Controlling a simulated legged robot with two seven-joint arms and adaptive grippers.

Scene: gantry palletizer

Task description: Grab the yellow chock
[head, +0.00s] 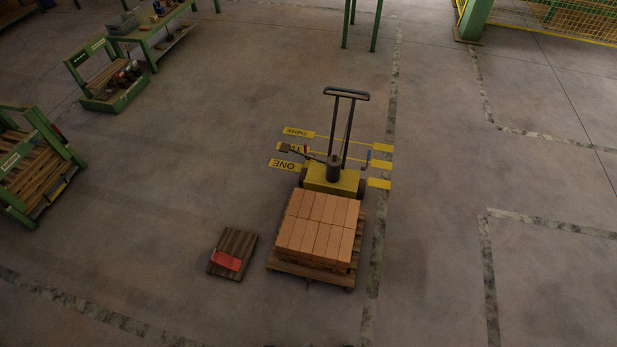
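I cannot make out a yellow chock for certain in the head view. A yellow pallet truck (333,181) with a tall dark handle (346,94) stands near the middle. A wooden pallet (283,267) with a stack of orange-brown bricks or boxes (317,226) sits in front of it. Yellow floor labels (285,164), reading ONE and THREE where legible, lie to the left of the truck, with yellow marks (379,183) to its right. Neither of my grippers shows in this view.
A small wooden pallet (238,243) with a flat red piece (226,261) lies left of the stack. Green racks (35,160) and a green bench (150,30) stand at the left. A yellow fence (560,20) is at the top right. Open floor surrounds the truck.

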